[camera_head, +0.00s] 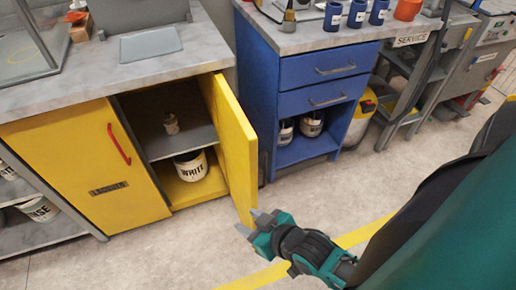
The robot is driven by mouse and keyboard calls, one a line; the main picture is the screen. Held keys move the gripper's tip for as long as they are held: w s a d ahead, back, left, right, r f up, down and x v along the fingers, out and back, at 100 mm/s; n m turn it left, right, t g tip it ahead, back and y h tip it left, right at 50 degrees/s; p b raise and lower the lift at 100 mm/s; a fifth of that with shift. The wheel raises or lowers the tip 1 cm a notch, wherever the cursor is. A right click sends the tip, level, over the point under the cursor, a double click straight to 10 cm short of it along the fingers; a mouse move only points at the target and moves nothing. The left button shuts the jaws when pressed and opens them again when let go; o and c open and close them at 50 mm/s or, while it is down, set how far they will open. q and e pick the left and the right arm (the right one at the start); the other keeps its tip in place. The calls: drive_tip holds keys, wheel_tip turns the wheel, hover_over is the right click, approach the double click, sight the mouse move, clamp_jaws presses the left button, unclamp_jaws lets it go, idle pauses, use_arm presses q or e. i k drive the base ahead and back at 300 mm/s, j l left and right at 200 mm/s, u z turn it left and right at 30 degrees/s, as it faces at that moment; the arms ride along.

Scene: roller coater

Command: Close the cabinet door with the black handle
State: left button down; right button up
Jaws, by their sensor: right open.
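The yellow cabinet door (235,140) stands wide open, swung out toward me on its right-hand hinge side. Its black handle is not visible from here; the door's outer face is turned away. My left gripper is not in view.
The closed yellow door (85,165) with a red handle is to the left. A blue drawer cabinet (300,95) stands right of the open door, with a gap between. The floor (150,255) in front is clear, with a yellow line. A grey worktop (110,65) lies above.

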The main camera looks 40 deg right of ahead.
sight(240, 141)
drive_tip(key=k+l, duration=0.1)
drive_tip(key=l, duration=1.55)
drive_tip(key=i, duration=0.45)
